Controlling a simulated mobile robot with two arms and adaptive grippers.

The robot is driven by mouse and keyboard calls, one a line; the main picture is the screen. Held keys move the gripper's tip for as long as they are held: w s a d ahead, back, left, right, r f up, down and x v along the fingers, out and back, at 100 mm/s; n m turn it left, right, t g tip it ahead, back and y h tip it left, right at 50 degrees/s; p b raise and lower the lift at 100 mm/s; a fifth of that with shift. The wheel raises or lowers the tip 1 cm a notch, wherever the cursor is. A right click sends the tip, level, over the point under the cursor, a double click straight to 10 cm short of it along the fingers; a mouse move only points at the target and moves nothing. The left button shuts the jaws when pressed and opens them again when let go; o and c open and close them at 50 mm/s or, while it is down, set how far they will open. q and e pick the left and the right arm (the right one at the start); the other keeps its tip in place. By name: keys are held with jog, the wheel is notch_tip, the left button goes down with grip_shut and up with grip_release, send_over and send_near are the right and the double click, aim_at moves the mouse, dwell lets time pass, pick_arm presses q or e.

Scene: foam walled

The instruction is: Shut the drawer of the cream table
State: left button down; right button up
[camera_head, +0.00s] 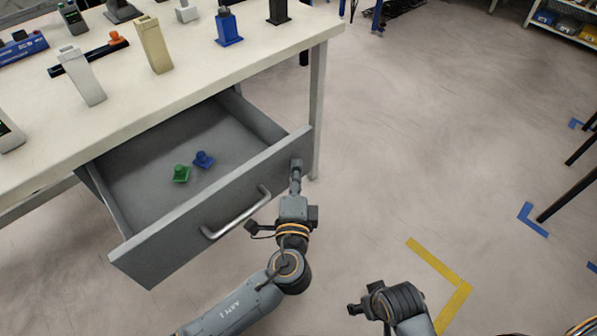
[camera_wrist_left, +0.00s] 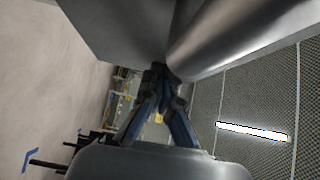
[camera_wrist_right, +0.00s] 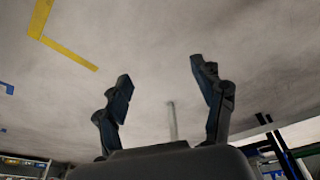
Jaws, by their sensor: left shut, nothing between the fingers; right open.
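The cream table (camera_head: 190,91) fills the upper left of the head view. Its grey drawer (camera_head: 135,182) is pulled well out, with a metal bar handle (camera_head: 237,214) on its front. A green piece (camera_head: 181,174) and a blue piece (camera_head: 203,160) lie inside it. My left gripper (camera_head: 296,165) is shut and empty, with its tips at the right end of the drawer front, right of the handle. In the left wrist view its closed tips (camera_wrist_left: 160,70) are close to grey surfaces; contact is hard to tell. My right gripper (camera_wrist_right: 162,75) is open and empty, away from the drawer.
Several items stand on the tabletop, including a tan block (camera_head: 153,45), a white block (camera_head: 82,76) and a blue holder (camera_head: 228,27). A table leg (camera_head: 317,110) stands behind the drawer's right end.

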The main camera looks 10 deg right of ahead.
pick_arm(q)
jog(key=w+a, duration=0.1)
jog(key=w, duration=0.1)
jog(key=w+a, duration=0.2)
jog(key=w, duration=0.1)
jog(key=w+a, duration=0.2)
jog(key=shift+w+a, duration=0.25)
jog(key=b, duration=0.2)
send_near(235, 102)
jog(key=w, duration=0.1)
jog(key=w+d, duration=0.1)
jog(key=w, duration=0.1)
jog(key=shift+d, duration=0.25)
jog(key=shift+w+a+r, duration=0.1)
jog(key=shift+w+a, duration=0.2)
jog(key=shift+w, duration=0.15)
jog(key=shift+w+a+r, duration=0.1)
jog(key=shift+a+r, duration=0.05)
pick_arm(e)
jog(key=w+v, duration=0.1)
jog(key=v, duration=0.8)
jog(key=shift+r+t, duration=0.3)
